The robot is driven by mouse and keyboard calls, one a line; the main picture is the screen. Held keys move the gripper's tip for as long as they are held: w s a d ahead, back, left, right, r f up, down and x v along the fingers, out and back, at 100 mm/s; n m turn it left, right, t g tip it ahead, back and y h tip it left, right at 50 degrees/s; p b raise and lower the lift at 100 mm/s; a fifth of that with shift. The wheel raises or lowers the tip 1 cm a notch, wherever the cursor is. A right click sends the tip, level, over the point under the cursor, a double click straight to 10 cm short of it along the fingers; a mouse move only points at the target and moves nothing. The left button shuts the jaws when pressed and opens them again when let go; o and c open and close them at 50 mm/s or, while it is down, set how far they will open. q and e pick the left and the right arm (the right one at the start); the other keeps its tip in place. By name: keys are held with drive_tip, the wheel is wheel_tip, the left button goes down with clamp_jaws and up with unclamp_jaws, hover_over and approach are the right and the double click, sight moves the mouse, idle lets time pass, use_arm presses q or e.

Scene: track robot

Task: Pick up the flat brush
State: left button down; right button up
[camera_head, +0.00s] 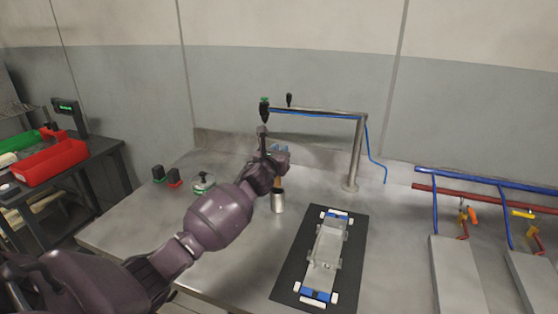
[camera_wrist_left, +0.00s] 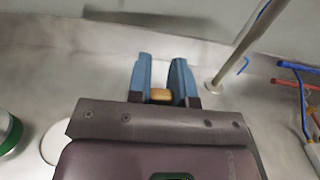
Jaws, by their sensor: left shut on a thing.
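Most of the brush is hidden by the gripper. My right gripper is not in view.
A metal post with an overhead arm (camera_head: 355,155) and blue hose stands behind, close to my gripper. A black mat (camera_head: 287,277) with a car-like model (camera_head: 326,250) lies right of the cup. Small black and red items (camera_head: 174,178) stand left. Red and blue pipes (camera_head: 480,187) are at right.

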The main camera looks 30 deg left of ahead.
use_arm(q)
wheel_tip(320, 180, up, 18)
drive_tip(key=p, duration=0.2)
idle(0.4)
idle(0.6)
idle(0.8)
